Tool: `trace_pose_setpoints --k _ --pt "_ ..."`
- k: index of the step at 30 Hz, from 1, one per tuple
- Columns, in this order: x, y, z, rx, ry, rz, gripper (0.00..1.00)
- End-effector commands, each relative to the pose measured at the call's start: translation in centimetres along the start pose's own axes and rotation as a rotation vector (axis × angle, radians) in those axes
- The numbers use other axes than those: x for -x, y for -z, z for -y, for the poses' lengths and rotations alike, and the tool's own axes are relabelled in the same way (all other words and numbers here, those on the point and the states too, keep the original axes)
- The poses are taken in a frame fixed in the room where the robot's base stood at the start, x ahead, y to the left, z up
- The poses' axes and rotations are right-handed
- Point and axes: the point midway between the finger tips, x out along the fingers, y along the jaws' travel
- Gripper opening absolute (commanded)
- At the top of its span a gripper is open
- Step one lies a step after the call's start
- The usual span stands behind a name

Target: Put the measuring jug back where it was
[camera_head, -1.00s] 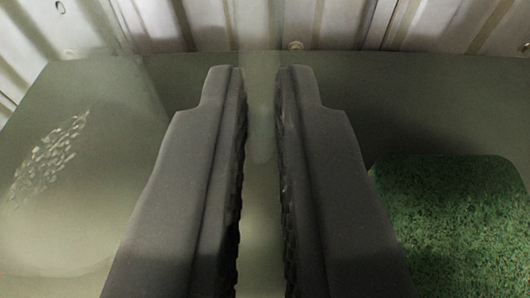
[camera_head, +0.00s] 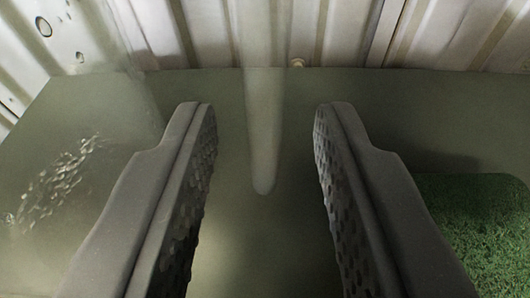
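My gripper (camera_head: 262,125) points away from the camera, with its two dark, ribbed fingers spread wide and nothing touching them. A pale translucent bar with a rounded lower end (camera_head: 263,150) hangs in the gap between the fingers, apart from both. It may be the measuring jug's handle, but I cannot tell for certain. At the left a faint see-through shape with bright flecks (camera_head: 62,180) shows over the surface. It may be the jug's clear body; its outline is too faint to make out fully.
A grey-green flat surface (camera_head: 400,110) lies below. A green rough-textured pad (camera_head: 485,225) lies at the right, partly behind the right finger. A pale ribbed metal wall (camera_head: 345,30) with bolts closes off the back.

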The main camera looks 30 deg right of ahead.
Motion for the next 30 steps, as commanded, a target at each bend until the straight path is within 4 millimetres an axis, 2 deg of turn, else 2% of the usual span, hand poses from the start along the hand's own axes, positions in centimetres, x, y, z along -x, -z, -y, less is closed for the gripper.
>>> trace_pose_setpoints --k 5,21,30 --pt "1.8 0.1 0.1 0.0 0.0 0.0 0.3" --pt "9.6 0.1 0.0 0.0 -0.001 -0.001 0.3" --pt "11.8 0.0 -0.1 -0.001 -0.002 0.001 0.3"
